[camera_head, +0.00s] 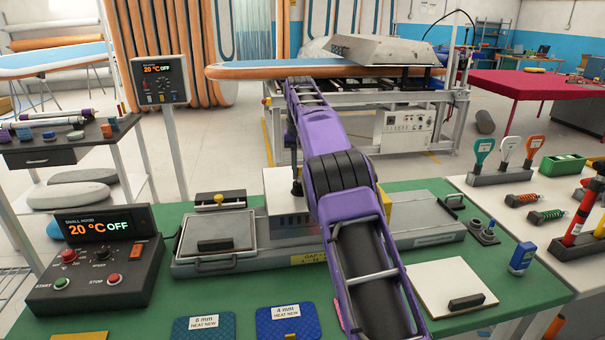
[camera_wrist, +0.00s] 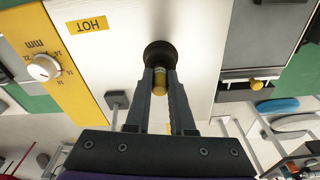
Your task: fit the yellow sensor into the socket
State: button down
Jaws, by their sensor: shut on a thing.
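In the wrist view, the yellow sensor (camera_wrist: 160,87) is a short cylinder held between the two grey fingers of my gripper (camera_wrist: 161,74). The gripper is shut on it. The dark round socket (camera_wrist: 160,54) is on a white panel (camera_wrist: 120,62), straight beyond the fingertips. The sensor's far end lines up with the socket and overlaps it in the picture. I cannot tell how deep it sits, if it is in at all.
A yellow strip with a white knob (camera_wrist: 42,67) and a yellow HOT label (camera_wrist: 87,24) lie left of the socket. A small yellow-tipped fitting (camera_wrist: 257,85) is at right. In the head view, the flat press (camera_head: 215,235) and control box (camera_head: 95,262) stand on the green table (camera_head: 235,295).

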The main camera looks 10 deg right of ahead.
jog(key=shift+w+f, duration=0.1)
jog(key=shift+f, duration=0.1)
jog(key=c, duration=0.8)
grip_release()
